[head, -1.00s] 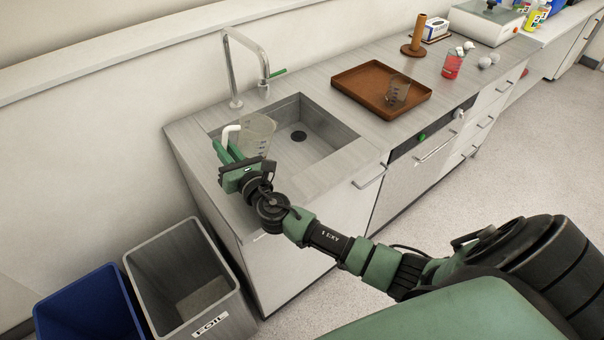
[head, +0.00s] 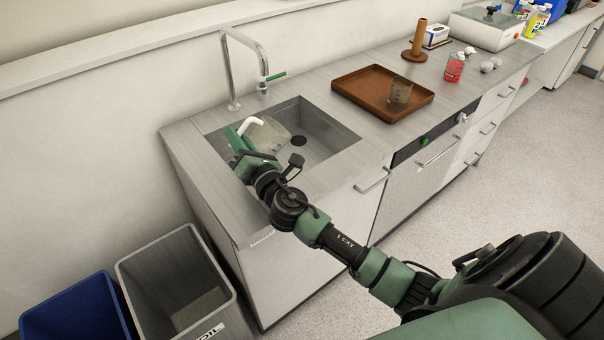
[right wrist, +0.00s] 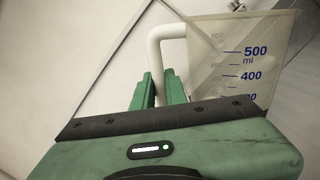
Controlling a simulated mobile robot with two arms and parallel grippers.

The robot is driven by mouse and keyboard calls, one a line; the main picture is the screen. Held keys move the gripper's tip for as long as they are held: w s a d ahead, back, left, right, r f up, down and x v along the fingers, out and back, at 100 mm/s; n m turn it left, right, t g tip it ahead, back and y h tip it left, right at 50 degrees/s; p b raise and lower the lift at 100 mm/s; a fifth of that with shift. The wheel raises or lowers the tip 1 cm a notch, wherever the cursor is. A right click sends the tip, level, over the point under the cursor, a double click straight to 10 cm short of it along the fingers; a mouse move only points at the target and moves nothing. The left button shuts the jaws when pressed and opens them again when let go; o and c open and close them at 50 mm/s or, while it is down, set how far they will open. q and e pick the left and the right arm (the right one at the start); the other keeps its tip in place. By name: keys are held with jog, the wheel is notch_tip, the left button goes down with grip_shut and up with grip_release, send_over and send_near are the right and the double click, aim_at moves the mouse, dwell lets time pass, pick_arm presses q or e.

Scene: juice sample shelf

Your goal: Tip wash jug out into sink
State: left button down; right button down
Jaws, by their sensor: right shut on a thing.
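The wash jug (head: 270,136) is clear with a white handle, and it is tilted over the left part of the sink (head: 325,129). My right gripper (head: 246,132) is shut on the jug's handle. In the right wrist view the green fingers (right wrist: 159,88) close around the white handle, and the jug (right wrist: 245,60) shows blue marks at 400 and 500 ml. I cannot tell whether any liquid is in it. The dark drain (head: 299,140) lies on the sink floor, to the right of the jug. My left gripper is not in view.
A tap (head: 232,75) with a green lever stands behind the sink. A brown tray (head: 350,87) with a clear beaker (head: 400,91) sits on the counter to the right. A beaker of red liquid (head: 454,68) stands farther back. Grey (head: 150,262) and blue (head: 75,310) bins stand on the floor at left.

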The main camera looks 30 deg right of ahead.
aim_at(264, 130)
jog(key=shift+d+f+m+b, duration=0.3)
jog(key=shift+m+b, duration=0.2)
jog(key=shift+b, duration=0.2)
jog(key=shift+d+f+m+b, duration=0.2)
jog(key=shift+d+m+b, duration=0.05)
jog(key=shift+m+b, duration=0.4)
jog(key=shift+d+r, duration=0.1)
jog(key=shift+s+d+r+m+h+b, duration=0.15)
jog(key=shift+d+m+b, duration=0.1)
jog(key=shift+m, duration=0.2)
jog(key=shift+w+d+r+m+h+b, duration=0.1)
jog(key=shift+d+m+h+b, duration=0.1)
jog(key=shift+m, duration=0.2)
jog(key=shift+s+d+m+h+b, duration=0.15)
jog(key=shift+d+m+h+b, duration=0.35)
jog(key=shift+m, duration=0.6)
jog(key=shift+s+d+m+t+b, duration=0.2)
jog(key=shift+d+m+t+b, duration=0.15)
jog(key=shift+d+m, duration=1.1)
dwell(0.5)
jog(key=shift+d+f+m+h, duration=0.1)
jog(key=shift+d+m+h, duration=0.15)
jog(key=shift+d, duration=0.6)
